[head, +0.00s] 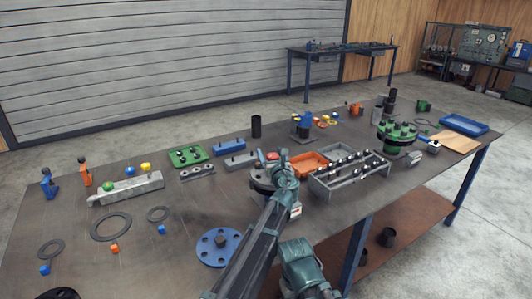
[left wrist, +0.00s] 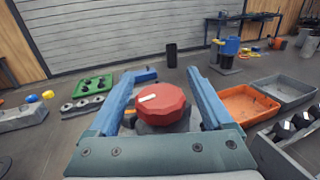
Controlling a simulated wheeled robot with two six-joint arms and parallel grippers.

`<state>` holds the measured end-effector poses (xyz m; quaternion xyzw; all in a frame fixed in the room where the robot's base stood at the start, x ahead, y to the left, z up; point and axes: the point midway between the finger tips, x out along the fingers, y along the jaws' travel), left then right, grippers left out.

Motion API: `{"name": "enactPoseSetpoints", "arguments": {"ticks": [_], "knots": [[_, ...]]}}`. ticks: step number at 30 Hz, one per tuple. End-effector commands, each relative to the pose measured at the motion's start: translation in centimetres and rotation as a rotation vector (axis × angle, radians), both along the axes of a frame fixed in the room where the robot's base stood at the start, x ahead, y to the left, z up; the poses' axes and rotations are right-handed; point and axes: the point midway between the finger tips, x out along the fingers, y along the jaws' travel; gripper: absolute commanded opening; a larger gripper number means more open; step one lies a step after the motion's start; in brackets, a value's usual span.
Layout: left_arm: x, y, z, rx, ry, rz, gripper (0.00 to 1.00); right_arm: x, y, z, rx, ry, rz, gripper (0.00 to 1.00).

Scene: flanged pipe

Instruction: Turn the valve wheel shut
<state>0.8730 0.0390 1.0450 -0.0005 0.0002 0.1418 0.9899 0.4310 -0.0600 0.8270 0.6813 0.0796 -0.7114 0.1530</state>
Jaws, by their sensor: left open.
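The valve wheel (left wrist: 162,102) is a red, many-sided knob with a white mark on its top, on a dark grey body. In the head view the red wheel (head: 273,156) shows only in part, above a round grey base (head: 260,184) and behind my gripper. My left gripper (head: 285,158) is open at the valve. In the left wrist view its two blue fingers (left wrist: 162,72) stand on either side of the wheel, with visible gaps, and hold nothing. My right gripper does not show in either view.
An orange tray (head: 308,163) and a grey rack with bolts (head: 349,178) stand close on the right. A blue flange (head: 217,247) lies in front, left of my arm. A black cup (head: 256,127) and a blue block (head: 229,147) stand behind.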

Motion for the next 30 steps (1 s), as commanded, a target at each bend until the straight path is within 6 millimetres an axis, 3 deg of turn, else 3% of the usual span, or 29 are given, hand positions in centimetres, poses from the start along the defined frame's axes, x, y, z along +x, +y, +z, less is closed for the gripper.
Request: {"name": "enactPoseSetpoints", "arguments": {"ticks": [7,21,30], "knots": [[0.04,-0.01,0.00,0.000,0.000,0.000,0.82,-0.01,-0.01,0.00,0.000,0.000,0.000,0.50],[0.02,0.00,0.00,0.000,0.000,0.000,0.00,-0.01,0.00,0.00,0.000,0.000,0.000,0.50],[0.02,-0.22,0.00,0.000,0.000,-0.111,0.00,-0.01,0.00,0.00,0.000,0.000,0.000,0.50]]}}
